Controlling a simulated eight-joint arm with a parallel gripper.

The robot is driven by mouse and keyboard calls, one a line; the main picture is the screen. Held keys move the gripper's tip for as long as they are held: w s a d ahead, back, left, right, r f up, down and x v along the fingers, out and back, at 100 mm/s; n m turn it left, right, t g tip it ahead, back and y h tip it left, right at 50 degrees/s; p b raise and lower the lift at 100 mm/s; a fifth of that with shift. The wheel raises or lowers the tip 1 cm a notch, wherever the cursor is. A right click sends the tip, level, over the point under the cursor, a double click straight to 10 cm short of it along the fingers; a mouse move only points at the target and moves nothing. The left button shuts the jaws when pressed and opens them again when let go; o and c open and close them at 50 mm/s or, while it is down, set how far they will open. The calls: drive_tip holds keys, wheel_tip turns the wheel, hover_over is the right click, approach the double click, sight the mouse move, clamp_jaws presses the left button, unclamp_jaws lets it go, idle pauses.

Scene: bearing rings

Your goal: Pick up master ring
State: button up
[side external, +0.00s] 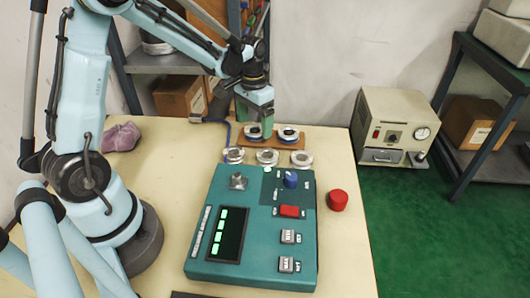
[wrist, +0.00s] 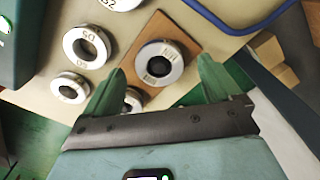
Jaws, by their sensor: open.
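Three loose rings lie in front of the board, left (side external: 233,155), middle (side external: 267,157) and right (side external: 302,158). A teal console (side external: 215,190) fills the table's front, with a red cap (side external: 338,200) beside it. A blue cable (wrist: 235,25) runs near the board.

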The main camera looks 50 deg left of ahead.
drive_tip(key=shift+f, duration=0.8)
drive_tip(key=c, duration=1.3)
drive_tip(key=shift+c, duration=0.2)
drive_tip(key=shift+r, duration=0.1)
